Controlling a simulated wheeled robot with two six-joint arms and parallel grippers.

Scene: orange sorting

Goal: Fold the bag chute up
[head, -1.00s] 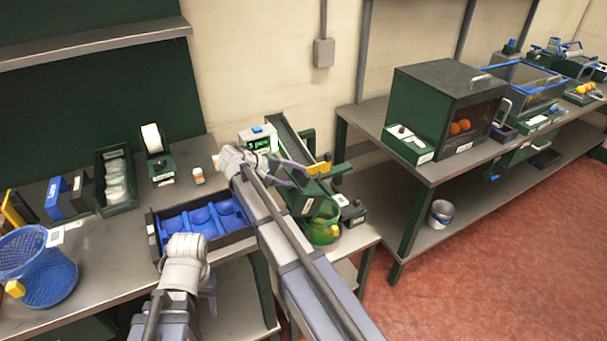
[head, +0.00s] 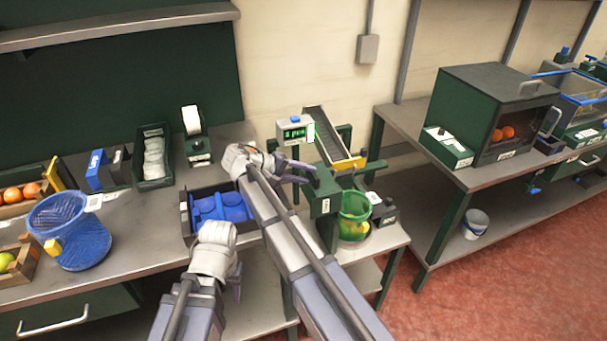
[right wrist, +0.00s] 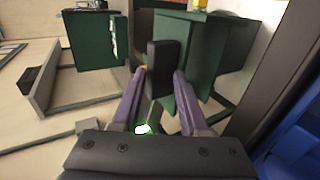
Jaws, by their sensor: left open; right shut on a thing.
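The bag chute's green part (head: 325,196), with a white label, stands at the front of the weighing station, beside the green bag (head: 354,208) with yellow-green fruit in it. My right gripper (head: 303,171) is at its upper edge, shut on a black handle. In the right wrist view the black handle (right wrist: 160,62) lies between the purple fingers (right wrist: 158,95), with green panels (right wrist: 185,75) behind it. My right arm hides part of the chute's left side in the head view. My left gripper (head: 234,281) is open and empty, low in front of the blue-lined tray (head: 218,207).
A sloping conveyor (head: 328,135) with a yellow end stands behind the chute, beside a lit display (head: 295,130). A blue mesh basket (head: 75,232) and fruit crates (head: 25,203) are at left. A dark green cabinet (head: 485,110) stands on the right bench.

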